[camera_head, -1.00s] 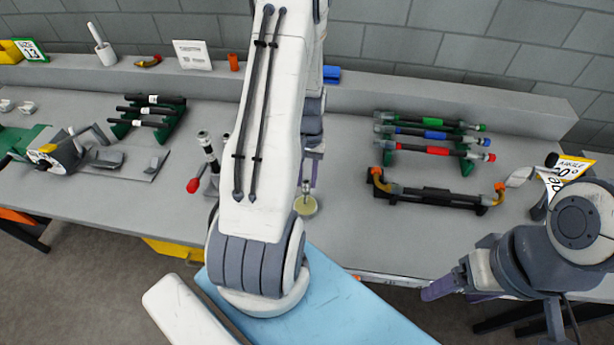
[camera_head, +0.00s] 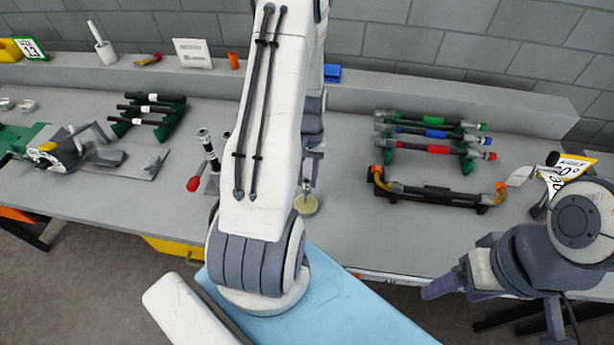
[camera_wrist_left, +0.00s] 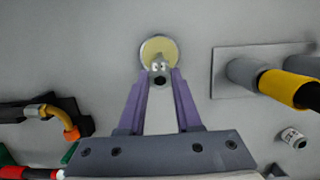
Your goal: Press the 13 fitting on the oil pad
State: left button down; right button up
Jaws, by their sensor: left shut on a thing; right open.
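The oil pad is a small round pale-yellow disc (camera_head: 308,206) on the bench, just below my left gripper in the head view. It also shows in the left wrist view (camera_wrist_left: 158,47). My left gripper (camera_wrist_left: 160,82) has its purple fingers shut on a small grey fitting (camera_wrist_left: 159,68) with a dark opening. The fitting overlaps the pad's near edge in that view; I cannot tell whether they touch. In the head view my left arm partly hides this gripper (camera_head: 310,180). No number is readable on the fitting. My right gripper (camera_head: 428,291) is open and empty, in front of the bench.
A rack of hoses with green, blue and red bands (camera_head: 432,133) stands right of the pad, with a black hose assembly (camera_head: 437,193) in front. A red-knobbed tool (camera_head: 205,165) stands to the left. A 13 sign (camera_head: 31,49) is at the far left.

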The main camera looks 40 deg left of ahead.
pick_arm(q)
jog(key=shift+f+b, duration=0.3)
jog(key=shift+f, duration=0.2)
dwell(1.2)
jog(key=shift+s+d+p+v, duration=0.15)
jog(key=shift+s+p+v, duration=0.05)
jog(key=shift+p+v, duration=0.9)
jog(key=shift+s+d+p+v, duration=0.15)
jog(key=shift+s+p+v, duration=0.1)
jog(key=shift+p+v, duration=0.85)
jog(key=shift+s+d+p+v, duration=0.1)
jog(key=shift+s+p+v, duration=0.1)
jog(key=shift+p+v, duration=0.9)
jog(key=shift+r, duration=0.25)
